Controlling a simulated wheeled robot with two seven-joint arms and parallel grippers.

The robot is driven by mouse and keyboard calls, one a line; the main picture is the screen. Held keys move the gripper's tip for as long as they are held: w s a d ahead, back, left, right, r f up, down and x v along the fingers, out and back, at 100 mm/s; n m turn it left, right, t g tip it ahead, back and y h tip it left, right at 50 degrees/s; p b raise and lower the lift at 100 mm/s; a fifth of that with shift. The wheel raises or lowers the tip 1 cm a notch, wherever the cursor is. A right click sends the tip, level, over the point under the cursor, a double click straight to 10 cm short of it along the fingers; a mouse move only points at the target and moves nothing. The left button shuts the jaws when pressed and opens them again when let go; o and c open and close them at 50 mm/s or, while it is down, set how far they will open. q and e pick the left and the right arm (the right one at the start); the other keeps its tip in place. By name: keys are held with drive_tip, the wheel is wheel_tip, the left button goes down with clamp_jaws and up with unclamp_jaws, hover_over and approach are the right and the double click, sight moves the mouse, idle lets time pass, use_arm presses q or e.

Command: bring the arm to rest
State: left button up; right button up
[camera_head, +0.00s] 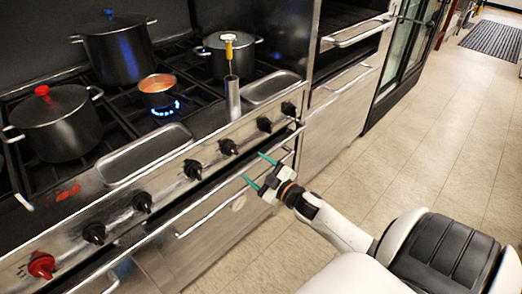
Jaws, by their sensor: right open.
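My right gripper (257,170) shows in the head view at the middle, in front of the stove's front panel. Its two green fingertips are spread apart with nothing between them. It points up and left toward the stove's rail and knobs. Whether it touches the rail cannot be told. My right arm reaches up to it from the lower right. My left gripper does not show.
The stove (215,179) holds a dark pot with a red knob (56,125), a tall pot (118,50), another lidded pot (222,55) and a small pan (158,92) above a blue flame. Tiled floor (430,120) is clear at right.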

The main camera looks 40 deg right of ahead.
drive_tip(key=shift+s, duration=0.8)
drive_tip(key=s+a+f+m+g+h, duration=0.1)
drive_tip(key=s+f+m+g, duration=0.2)
drive_tip(key=f, duration=0.7)
drive_tip(key=s+a+f+g+h, duration=0.1)
drive_tip(key=s+f+g, duration=0.1)
drive_tip(key=s+f, duration=0.5)
drive_tip(key=s+f+m+g+h, duration=0.1)
drive_tip(key=s+f+m+g, duration=0.15)
drive_tip(key=f, duration=0.95)
drive_tip(key=s+a+f+g, duration=0.3)
drive_tip(key=s+a+f, duration=0.1)
drive_tip(key=s, duration=0.5)
drive_tip(key=s+a+f+g+y+p, duration=0.1)
drive_tip(key=s+a+f+g, duration=0.2)
drive_tip(key=s+f, duration=0.4)
drive_tip(key=s+a+f+g, duration=0.3)
drive_tip(key=s+a+f, duration=0.2)
drive_tip(key=s, duration=0.7)
drive_tip(key=shift+s+a+f+p, duration=0.15)
drive_tip(key=shift+s+a+p, duration=0.1)
drive_tip(key=shift+a+p, duration=0.1)
drive_tip(key=shift+g, duration=0.25)
